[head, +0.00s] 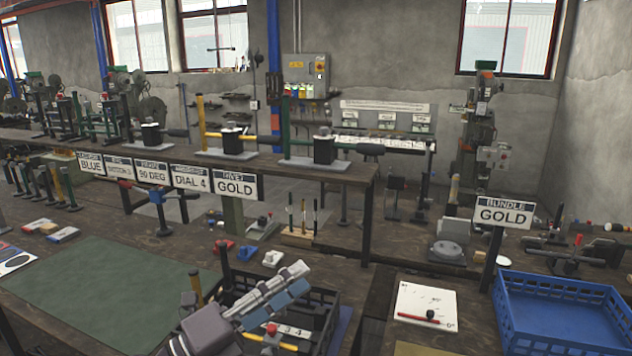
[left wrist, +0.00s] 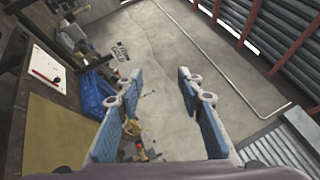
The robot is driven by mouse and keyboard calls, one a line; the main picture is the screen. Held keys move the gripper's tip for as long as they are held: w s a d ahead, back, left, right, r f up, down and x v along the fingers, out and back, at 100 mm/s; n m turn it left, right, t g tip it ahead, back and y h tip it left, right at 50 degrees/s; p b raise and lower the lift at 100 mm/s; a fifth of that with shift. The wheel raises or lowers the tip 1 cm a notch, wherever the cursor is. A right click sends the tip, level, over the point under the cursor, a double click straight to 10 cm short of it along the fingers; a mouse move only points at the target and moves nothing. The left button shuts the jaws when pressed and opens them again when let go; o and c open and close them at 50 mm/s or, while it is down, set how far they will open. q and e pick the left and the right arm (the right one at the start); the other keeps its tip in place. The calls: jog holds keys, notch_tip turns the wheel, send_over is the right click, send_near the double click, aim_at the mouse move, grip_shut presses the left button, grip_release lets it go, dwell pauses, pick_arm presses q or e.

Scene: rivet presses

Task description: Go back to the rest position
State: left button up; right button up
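My left gripper (head: 292,280) comes in low at the middle of the head view, above the work table and in front of a dark crate. In the left wrist view its two blue-padded fingers (left wrist: 158,88) stand wide apart with nothing between them, so it is open and empty. Beyond the fingers that view shows bare grey floor. My right gripper is in neither view.
A dark crate (head: 330,290) lies just behind my left gripper, partly hidden by it. A blue crate (head: 560,290) stands at the right, beside the "Bundle Gold" sign (head: 503,212). A green mat (head: 100,290) lies clear at the left. Rivet presses line the back bench (head: 310,168).

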pick_arm(q)
jog(key=w+a+f+n+t+y, duration=0.2)
jog(key=a+n+t+y, duration=0.7)
jog(key=n, duration=0.7)
jog(key=s+a+f+n+g+y, duration=0.4)
jog(key=a+f+n+y, duration=0.15)
jog(key=f, duration=0.45)
jog(key=s+a+f+n+g+y, duration=0.35)
jog(key=a+f+n, duration=0.2)
jog(key=f, duration=0.45)
jog(key=s+d+f+n+g+h, duration=0.1)
jog(key=s+d+f+n+g, duration=0.1)
jog(key=s+f+g, duration=0.55)
jog(key=s+d+f+n+g, duration=0.25)
jog(key=s+f, duration=0.55)
jog(key=s, duration=0.7)
notch_tip(320, 180, down, 25)
jog(key=s+a+m+g, duration=0.1)
jog(key=s+g, duration=0.1)
jog(key=s+a+f, duration=0.3)
jog(key=s+f, duration=1.3)
jog(key=s, duration=0.1)
jog(key=shift+f+g, duration=0.25)
jog(key=shift+g, duration=0.2)
